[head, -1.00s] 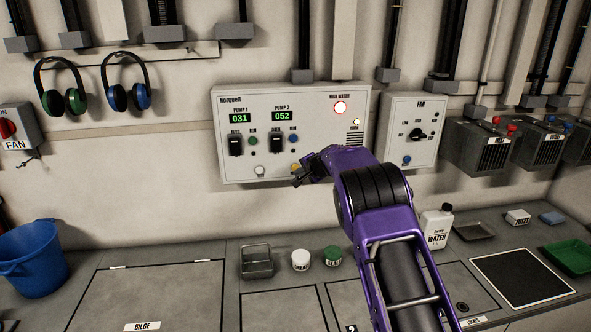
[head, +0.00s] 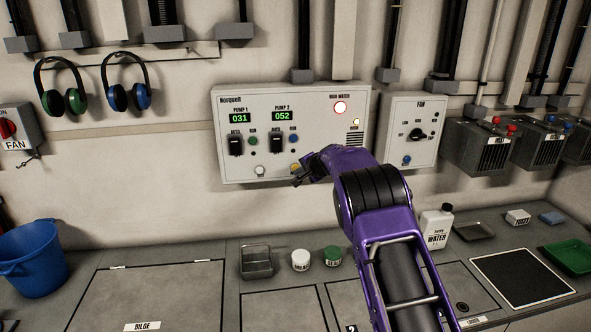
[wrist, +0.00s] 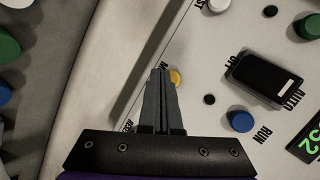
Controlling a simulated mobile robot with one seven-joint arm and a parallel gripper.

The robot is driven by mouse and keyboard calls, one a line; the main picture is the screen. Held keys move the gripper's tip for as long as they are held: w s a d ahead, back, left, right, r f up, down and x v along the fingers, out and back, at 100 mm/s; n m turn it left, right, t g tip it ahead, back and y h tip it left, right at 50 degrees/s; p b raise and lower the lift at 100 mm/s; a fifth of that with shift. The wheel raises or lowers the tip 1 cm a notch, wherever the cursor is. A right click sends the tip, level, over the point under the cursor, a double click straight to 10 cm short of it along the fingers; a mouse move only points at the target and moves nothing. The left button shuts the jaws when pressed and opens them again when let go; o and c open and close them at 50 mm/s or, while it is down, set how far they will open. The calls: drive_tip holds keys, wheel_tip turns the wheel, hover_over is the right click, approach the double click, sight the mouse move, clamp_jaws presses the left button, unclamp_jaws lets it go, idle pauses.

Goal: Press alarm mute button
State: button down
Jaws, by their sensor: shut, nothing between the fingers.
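The yellow button (head: 294,166) sits low on the grey-white pump alarm panel (head: 230,178), partly hidden by my gripper in the head view. In the head view my gripper (head: 297,179) is at the panel's lower edge.
A white button (head: 260,171) is left of the yellow one. Above are black switches (head: 276,146) and small blue and green buttons. The counter below holds a metal tray (head: 257,268), two small jars and a white bottle (head: 437,228).

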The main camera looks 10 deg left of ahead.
drive_tip(key=shift+w, duration=0.3)
drive_tip(key=shift+w+a, duration=0.2)
drive_tip(key=shift+w, duration=0.25)
idle(0.5)
drive_tip(key=shift+s+d+f+b, duration=0.1)
drive_tip(key=shift+s+b, duration=0.05)
drive_tip(key=shift+b, duration=0.25)
drive_tip(key=shift+s+d+b, duration=0.15)
drive_tip(key=shift+s+b, duration=0.55)
drive_tip(key=shift+b, duration=0.5)
